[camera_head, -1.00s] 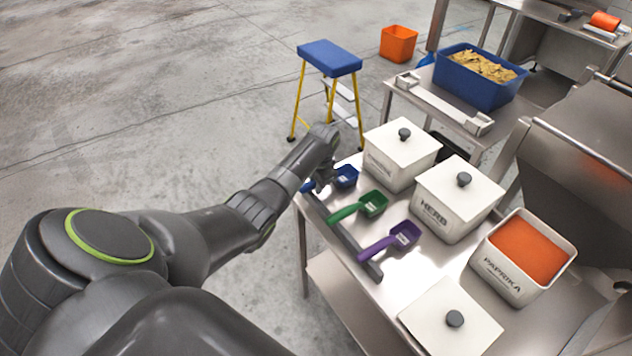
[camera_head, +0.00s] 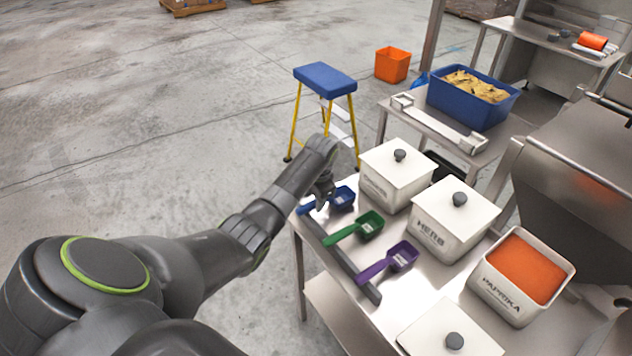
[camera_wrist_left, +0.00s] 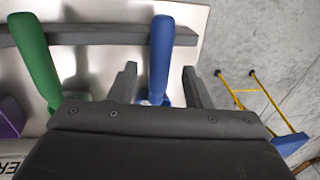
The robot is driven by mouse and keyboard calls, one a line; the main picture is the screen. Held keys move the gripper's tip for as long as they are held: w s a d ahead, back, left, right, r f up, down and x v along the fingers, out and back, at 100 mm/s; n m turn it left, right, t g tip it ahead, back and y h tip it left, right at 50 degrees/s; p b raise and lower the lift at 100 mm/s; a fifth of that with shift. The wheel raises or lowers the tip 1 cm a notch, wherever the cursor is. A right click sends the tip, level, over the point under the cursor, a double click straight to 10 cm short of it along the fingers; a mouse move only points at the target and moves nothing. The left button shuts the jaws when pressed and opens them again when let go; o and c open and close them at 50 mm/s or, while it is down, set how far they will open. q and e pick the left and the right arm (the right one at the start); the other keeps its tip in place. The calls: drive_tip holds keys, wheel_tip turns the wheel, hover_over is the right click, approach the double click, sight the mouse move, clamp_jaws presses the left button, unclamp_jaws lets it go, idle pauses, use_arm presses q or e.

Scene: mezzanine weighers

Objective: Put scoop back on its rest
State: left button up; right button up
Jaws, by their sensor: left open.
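The blue scoop (camera_head: 341,199) lies at the far left end of the table, its handle resting across the dark rest bar (camera_head: 341,259). The green scoop (camera_head: 367,225) and the purple scoop (camera_head: 401,256) lie beside it, handles also across the bar. My left gripper (camera_head: 324,197) is at the blue scoop's handle. In the left wrist view my left gripper (camera_wrist_left: 158,82) is open, its fingers on either side of the blue scoop's handle (camera_wrist_left: 161,55) and apart from it. The blue scoop's bowl is mostly hidden there. My right gripper is not in view.
White lidded bins (camera_head: 398,172) and (camera_head: 452,220) stand behind the scoops. A blue-topped step stool (camera_head: 325,78) stands on the floor beyond the table.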

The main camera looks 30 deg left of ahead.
use_arm(q)
wheel_tip(320, 180, up, 8)
drive_tip(key=d, duration=0.1)
drive_tip(key=shift+s+d+r, duration=0.2)
drive_tip(key=shift+s+r, duration=0.05)
drive_tip(key=shift+s, duration=0.1)
